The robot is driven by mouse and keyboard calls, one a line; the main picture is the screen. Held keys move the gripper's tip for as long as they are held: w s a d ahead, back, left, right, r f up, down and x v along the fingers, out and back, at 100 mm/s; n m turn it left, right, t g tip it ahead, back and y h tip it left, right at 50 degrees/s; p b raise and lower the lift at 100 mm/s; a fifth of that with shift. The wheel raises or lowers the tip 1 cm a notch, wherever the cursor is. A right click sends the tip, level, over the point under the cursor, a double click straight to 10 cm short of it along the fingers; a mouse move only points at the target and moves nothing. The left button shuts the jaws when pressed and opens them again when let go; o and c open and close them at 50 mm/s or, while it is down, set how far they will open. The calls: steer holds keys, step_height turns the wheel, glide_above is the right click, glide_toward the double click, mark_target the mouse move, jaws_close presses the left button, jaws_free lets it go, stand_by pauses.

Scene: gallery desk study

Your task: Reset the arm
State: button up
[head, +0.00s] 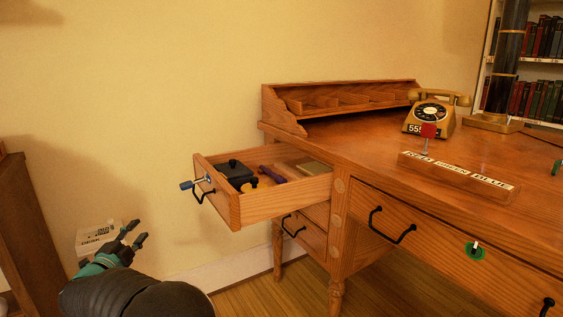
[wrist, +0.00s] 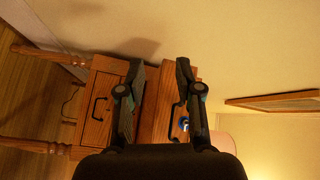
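My gripper (head: 138,231) is at the lower left in the head view, in front of the wall and left of the desk (head: 478,158). Its two fingers stand apart with nothing between them. In the wrist view my gripper (wrist: 158,70) also shows open and empty, with desk drawers beyond the fingers. My dark arm reaches up from the bottom edge of the head view.
An open drawer (head: 284,205) juts out right of my gripper, a blue-headed key (head: 190,184) at its front. It holds a black object (head: 236,171) and other items. A whitish box (head: 95,238) is behind my gripper. A brown cabinet (head: 25,230) stands left.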

steer(key=s+a+f+n+g+y, duration=0.2)
steer(key=a+f+n+y, duration=0.1)
steer(key=a+n+y, duration=0.25)
steer(key=s+d+n+g+y+p, duration=0.1)
steer(key=s+d+n+g+y, duration=0.35)
steer(key=n+g, duration=0.3)
steer(key=s+d+r+n+g+h+p, duration=0.2)
steer(key=s+d, duration=0.5)
steer(key=d, duration=0.8)
steer(key=s+d+r+n+g+h+p, duration=0.1)
steer(key=s+d+r+n+g+h, duration=0.15)
steer(key=s+d, duration=0.85)
steer(key=s+d+r+n+g+h+p, duration=0.1)
steer(key=s+d+r+g+h+p, duration=0.15)
steer(key=d, duration=1.65)
steer(key=s+d+r+m+t+h+p, duration=0.1)
steer(key=s+d+r+t, duration=0.1)
steer(key=d, duration=0.4)
steer(key=s+d+r+m+t+p, duration=0.1)
steer(key=s+d+r+m, duration=0.1)
steer(key=s+d+r, duration=0.3)
steer(key=shift+d+r+t+h+p, duration=0.3)
steer(key=shift+d+t+h+p, duration=0.1)
steer(key=shift+d, duration=0.35)
steer(key=shift+m, duration=0.25)
